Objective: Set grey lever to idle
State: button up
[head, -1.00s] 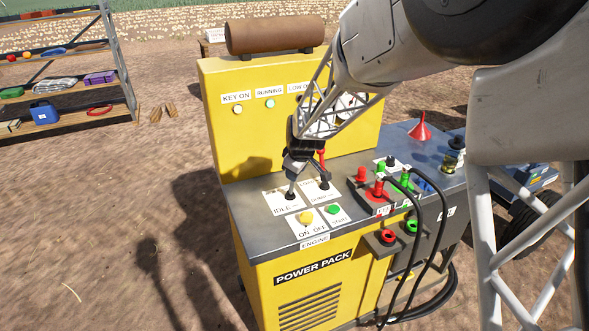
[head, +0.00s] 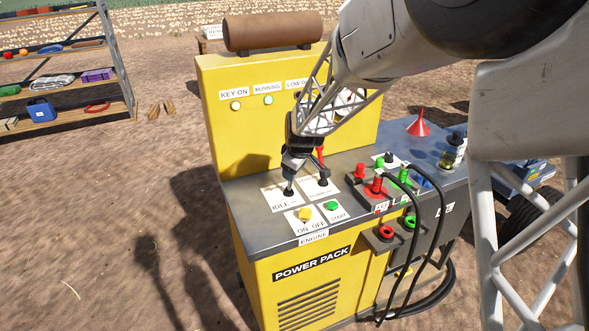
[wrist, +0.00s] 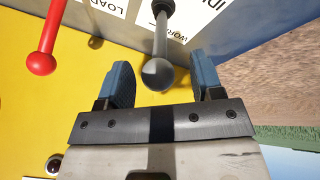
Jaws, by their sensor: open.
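The grey lever has a dark stem and a round grey knob (wrist: 158,74). In the head view, its lower stem (head: 289,186) rises from the IDLE/WORK plate (head: 280,203) on the power pack's top; my gripper hides its upper part. My gripper (head: 297,163) is over this lever. In the wrist view, my gripper (wrist: 163,82) is open, with one blue finger on each side of the grey knob. Gaps show between the knob and both fingers, so they do not appear to be gripping it.
A red-knobbed lever (wrist: 40,62) stands close beside, on the LOAD plate; it also shows in the head view (head: 320,158). Yellow (head: 305,214) and green (head: 331,206) engine buttons sit in front. Sockets and black cables (head: 441,215) are to the right. A yellow panel (head: 235,140) stands behind.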

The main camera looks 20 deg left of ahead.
jog(key=v, duration=0.7)
jog(key=shift+r, duration=0.15)
jog(key=shift+s+d, duration=0.1)
jog(key=shift+d, duration=0.05)
dwell(0.4)
jog(key=s+d+r+m+h, duration=0.1)
jog(key=s+d+r+m, duration=0.25)
jog(key=d, duration=0.55)
jog(key=s+d+r+m, duration=0.25)
jog(key=s+d, duration=0.25)
jog(key=d, duration=0.5)
jog(key=s+d+r+m+h, duration=0.15)
jog(key=s+d+r, duration=0.25)
jog(key=d, duration=0.5)
jog(key=s+d+m, duration=0.4)
jog(key=s+d, duration=0.5)
jog(key=s, duration=0.2)
jog(key=s+d+f+m, duration=0.1)
jog(key=s+d+m, duration=0.3)
jog(key=s+d, duration=0.4)
jog(key=s, duration=0.4)
jog(key=shift+d+f+m+g, duration=0.3)
jog(key=shift+d+m, duration=0.05)
